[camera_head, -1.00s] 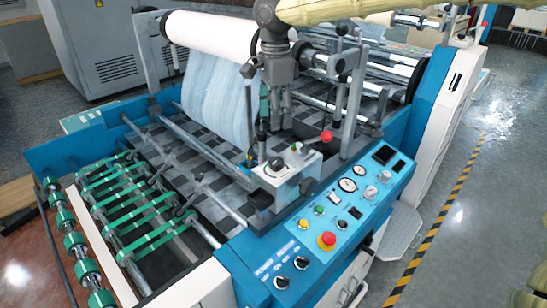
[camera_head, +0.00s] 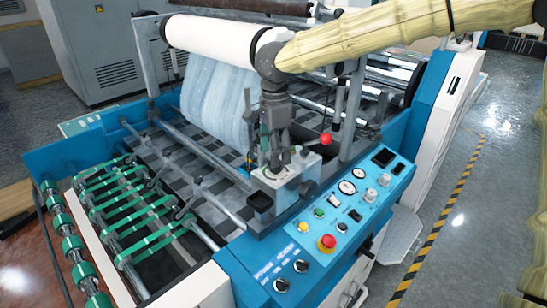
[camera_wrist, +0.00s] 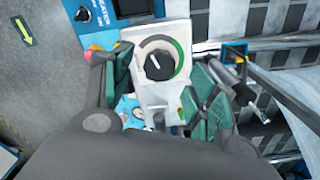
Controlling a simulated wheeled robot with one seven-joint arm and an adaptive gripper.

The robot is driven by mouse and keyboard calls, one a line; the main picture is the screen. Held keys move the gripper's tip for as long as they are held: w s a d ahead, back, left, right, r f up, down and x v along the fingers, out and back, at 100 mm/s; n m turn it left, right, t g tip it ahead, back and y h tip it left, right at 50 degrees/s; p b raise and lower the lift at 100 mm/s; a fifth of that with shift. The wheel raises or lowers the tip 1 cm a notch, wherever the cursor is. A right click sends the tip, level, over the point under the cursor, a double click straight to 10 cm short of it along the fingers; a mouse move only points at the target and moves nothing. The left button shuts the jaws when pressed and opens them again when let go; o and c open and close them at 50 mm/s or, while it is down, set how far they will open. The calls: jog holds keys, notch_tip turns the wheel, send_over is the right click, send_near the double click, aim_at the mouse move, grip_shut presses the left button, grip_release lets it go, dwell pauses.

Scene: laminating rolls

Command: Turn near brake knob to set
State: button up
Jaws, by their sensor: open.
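A black round knob (camera_wrist: 158,62) with a white pointer line sits on a white box (camera_wrist: 150,32) in the wrist view. A dark and green arc scale rings it, the green on its right. The pointer tilts up and left. In the head view the white box (camera_head: 309,163) stands at the control panel's inner end, and my gripper hides most of its top. My gripper (camera_head: 277,170) is open and points down over that box. In the wrist view its green-padded fingers (camera_wrist: 154,80) are spread to the left and right of the knob, with nothing between them visibly gripped.
The blue control panel (camera_head: 330,222) holds buttons, gauges and a red emergency stop (camera_head: 327,242). A red-balled lever (camera_head: 326,139) rises close behind the box. A white roll (camera_head: 215,38) with film hangs behind my gripper.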

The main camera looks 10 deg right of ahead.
jog(key=shift+f, duration=1.65)
jog(key=shift+c, duration=0.2)
jog(key=c, duration=1)
jog(key=shift+a, duration=0.15)
jog(key=shift+p, duration=0.5)
